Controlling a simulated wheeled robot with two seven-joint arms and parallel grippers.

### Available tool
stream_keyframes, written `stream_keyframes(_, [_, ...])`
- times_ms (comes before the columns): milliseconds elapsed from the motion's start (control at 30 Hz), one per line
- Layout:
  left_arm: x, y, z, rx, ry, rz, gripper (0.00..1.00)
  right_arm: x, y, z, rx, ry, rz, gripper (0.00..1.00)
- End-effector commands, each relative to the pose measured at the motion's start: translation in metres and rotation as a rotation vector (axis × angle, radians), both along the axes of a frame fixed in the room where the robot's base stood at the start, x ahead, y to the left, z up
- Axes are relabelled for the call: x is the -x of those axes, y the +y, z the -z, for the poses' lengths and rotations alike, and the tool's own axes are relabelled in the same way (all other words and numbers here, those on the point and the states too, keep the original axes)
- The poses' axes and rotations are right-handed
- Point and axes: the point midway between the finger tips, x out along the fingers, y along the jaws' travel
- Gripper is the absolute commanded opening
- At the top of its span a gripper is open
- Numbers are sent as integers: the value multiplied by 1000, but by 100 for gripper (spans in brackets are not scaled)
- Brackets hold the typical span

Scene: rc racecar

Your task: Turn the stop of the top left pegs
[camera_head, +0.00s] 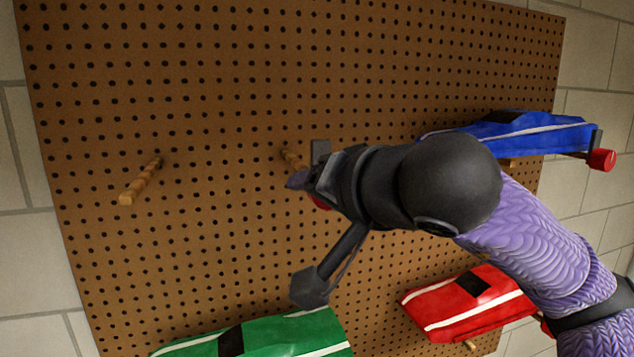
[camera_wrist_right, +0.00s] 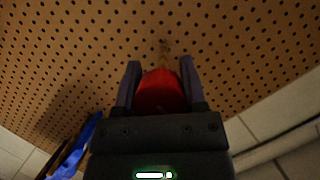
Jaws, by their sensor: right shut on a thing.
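Two wooden pegs stick out of the pegboard at the upper left in the head view: a bare left peg (camera_head: 141,181) and a right peg (camera_head: 291,159) partly hidden by my right gripper. A dark upright stop piece (camera_head: 320,151) shows at the end of the right peg. My right gripper (camera_head: 307,186) is shut on the red stop knob (camera_wrist_right: 160,92), which sits between its fingers in the right wrist view. In the head view only a sliver of the red knob (camera_head: 320,202) shows below the gripper. My left gripper is not in view.
The brown pegboard (camera_head: 200,80) fills most of the view. A blue car body (camera_head: 530,134) hangs at right with another red knob (camera_head: 602,159). A red car body (camera_head: 470,302) and a green one (camera_head: 265,338) are below. The board's upper left is clear.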

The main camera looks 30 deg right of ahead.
Motion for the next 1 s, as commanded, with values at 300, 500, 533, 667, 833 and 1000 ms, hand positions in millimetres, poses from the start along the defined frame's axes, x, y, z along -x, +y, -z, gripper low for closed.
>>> stream_keyframes(300, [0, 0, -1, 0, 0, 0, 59, 0, 0, 2, 26, 12, -1, 0])
stream_keyframes(500, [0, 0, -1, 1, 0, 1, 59, 0, 0, 2, 26, 12, -1, 0])
stream_keyframes(533, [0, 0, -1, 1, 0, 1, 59, 0, 0, 2, 26, 12, -1, 0])
stream_keyframes(667, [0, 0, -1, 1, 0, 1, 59, 0, 0, 2, 25, 12, -1, 74])
stream_keyframes(833, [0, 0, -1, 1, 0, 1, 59, 0, 0, 1, 24, 9, -1, 89])
stream_keyframes(1000, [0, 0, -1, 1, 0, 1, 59, 1, 0, 1, 24, 7, 0, 89])
